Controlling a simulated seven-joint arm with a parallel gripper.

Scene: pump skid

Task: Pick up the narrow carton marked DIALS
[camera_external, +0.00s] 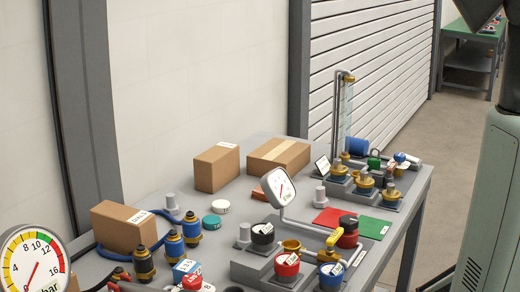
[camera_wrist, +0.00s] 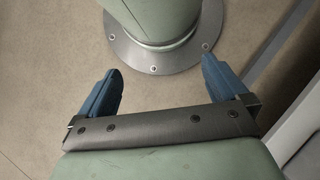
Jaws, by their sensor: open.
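One is upright and narrower (camera_external: 216,170), at the back middle, with a small white label on top. A wider, lower carton (camera_external: 283,152) stands just right of it with pale tape across its top. The labels are too small for me to tell surely which reads DIALS. My gripper (camera_wrist: 160,68) is open and empty in the wrist view, its blue fingers wide apart above the floor, away from the bench.
The grey bench (camera_external: 176,186) holds pump fittings, gauges and valves at front and right. A tilted gauge (camera_external: 279,188) stands in front of the cartons. White (camera_external: 220,206) and teal (camera_external: 212,222) round pieces lie nearby. A wall is behind; a green table (camera_external: 476,32) is far right.

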